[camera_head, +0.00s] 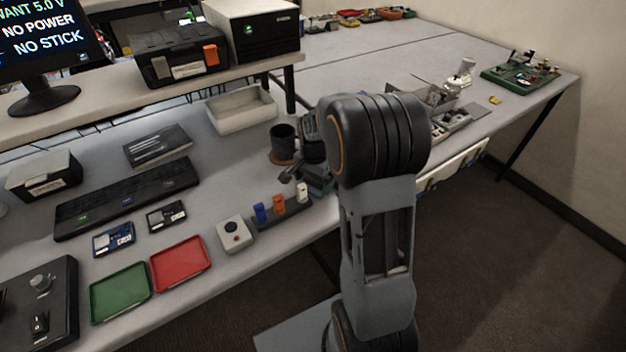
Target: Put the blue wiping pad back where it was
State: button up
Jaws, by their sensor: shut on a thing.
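I cannot make out a blue wiping pad for certain. A small upright blue piece (260,213) stands in the dark rack (270,220), beside an orange piece (279,204) and a white piece (302,191).
A dark mug (283,143) on a brown coaster and a pale empty tray (241,112) stand close behind. A white button box (234,233), red tray (180,263), green tray (119,291) and black keyboard (125,199) lie left. The bench's front edge is near.

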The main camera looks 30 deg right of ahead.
jog(key=shift+f, duration=0.1)
jog(key=o, duration=0.5)
notch_tip(320, 180, up, 11)
jog(key=s+a+n+t, duration=0.2)
jog(key=s+a+n, duration=0.2)
jog(key=s+n, duration=0.2)
jog(key=s+a+n+t, duration=0.1)
jog(key=s+a+n, duration=0.4)
jog(key=s, duration=0.5)
jog(key=shift+a+n+t, duration=0.25)
jog(key=shift+n+t, duration=0.15)
jog(key=shift+n, duration=0.3)
